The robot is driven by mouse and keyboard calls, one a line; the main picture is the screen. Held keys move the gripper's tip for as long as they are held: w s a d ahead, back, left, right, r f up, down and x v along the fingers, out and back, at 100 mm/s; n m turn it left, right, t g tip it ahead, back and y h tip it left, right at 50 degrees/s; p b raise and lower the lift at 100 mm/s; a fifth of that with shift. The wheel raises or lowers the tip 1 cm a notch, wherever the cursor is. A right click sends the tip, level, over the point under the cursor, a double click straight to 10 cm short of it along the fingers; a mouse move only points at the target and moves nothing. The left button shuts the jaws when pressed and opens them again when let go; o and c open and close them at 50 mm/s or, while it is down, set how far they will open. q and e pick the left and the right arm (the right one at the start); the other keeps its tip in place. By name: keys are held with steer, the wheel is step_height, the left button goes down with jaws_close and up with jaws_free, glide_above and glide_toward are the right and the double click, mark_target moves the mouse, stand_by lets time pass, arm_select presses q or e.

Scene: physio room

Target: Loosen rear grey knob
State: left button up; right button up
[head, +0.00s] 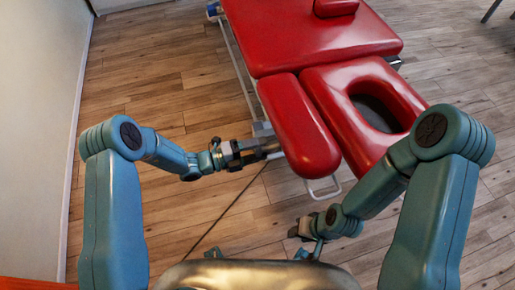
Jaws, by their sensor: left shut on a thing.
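The red treatment table (300,35) stands ahead of me, with a padded side piece (298,125) and a headrest with an oval opening. My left gripper (272,149) reaches in from the left to the near left side of the side piece. It is shut on a small grey part at the table's frame, which looks like the rear grey knob; the jaws hide most of it. My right gripper (300,230) is low and near my body, away from the table. Its jaws are too small and dark to tell open from shut.
The table's pale metal frame (240,75) runs along its left side, with a white bent bar (323,190) under the side piece. A dark cable (222,215) lies on the wooden floor. A white wall (35,120) bounds the left; floor between is clear.

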arm_select(q)
steer(key=o, duration=1)
steer(key=shift+c, duration=0.2)
steer(key=v, duration=1.6)
steer(key=shift+a+r, duration=0.1)
steer(key=shift+a, duration=0.05)
